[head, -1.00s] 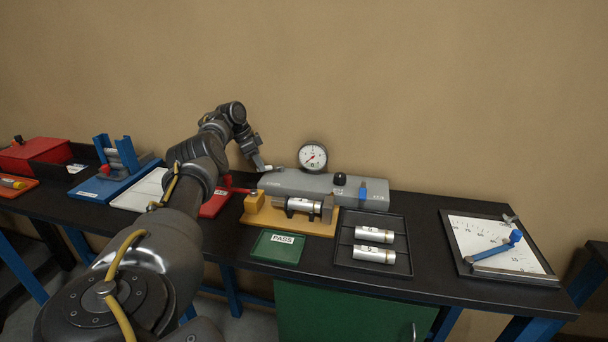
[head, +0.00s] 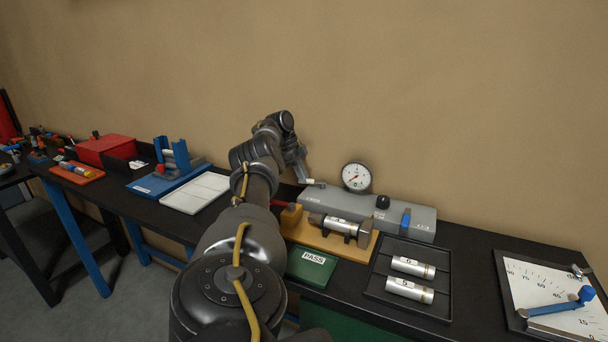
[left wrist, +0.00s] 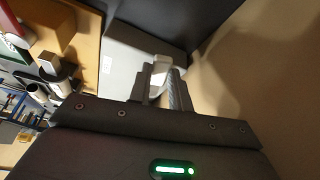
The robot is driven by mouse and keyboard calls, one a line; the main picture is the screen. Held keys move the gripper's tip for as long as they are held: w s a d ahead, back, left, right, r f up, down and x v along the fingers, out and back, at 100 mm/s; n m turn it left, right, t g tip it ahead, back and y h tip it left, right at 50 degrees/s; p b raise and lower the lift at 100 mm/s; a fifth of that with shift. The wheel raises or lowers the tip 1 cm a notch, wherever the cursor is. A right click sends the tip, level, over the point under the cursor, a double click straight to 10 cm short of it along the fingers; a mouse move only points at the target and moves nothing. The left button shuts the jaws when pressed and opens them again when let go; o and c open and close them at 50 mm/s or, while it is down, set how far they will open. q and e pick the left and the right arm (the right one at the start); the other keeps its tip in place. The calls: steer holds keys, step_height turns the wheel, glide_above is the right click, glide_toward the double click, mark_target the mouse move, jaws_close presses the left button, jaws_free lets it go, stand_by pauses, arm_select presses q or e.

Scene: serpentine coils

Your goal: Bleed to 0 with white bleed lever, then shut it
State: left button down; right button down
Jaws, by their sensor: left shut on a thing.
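The grey block (head: 345,207) with the round white gauge (head: 356,177) stands at the back of the bench, against the wall. The gauge's red needle points to the lower left; its numbers are too small to read. My left gripper (head: 310,183) is at the left end of the block. In the left wrist view, my left gripper (left wrist: 163,88) is shut on the white bleed lever (left wrist: 160,72), which shows between its fingers. The lever's base is partly hidden by the fingers. My right gripper is not in view.
The block also carries a black knob (head: 382,202) and a blue lever (head: 406,218). A yellow fixture (head: 330,243) with a metal cylinder (head: 335,224) lies in front. Nearby are a green PASS plate (head: 311,266), a black tray (head: 400,308) and a white-faced scale board (head: 535,285).

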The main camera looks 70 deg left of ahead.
arm_select(q)
steer(key=c, duration=1.4)
jaws_free()
steer(key=shift+s, duration=0.1)
steer(key=shift+o, duration=0.6)
steer(key=p+v, duration=0.6)
steer(key=v, duration=0.4)
steer(key=shift+r, duration=0.4)
steer(key=shift+a, duration=0.1)
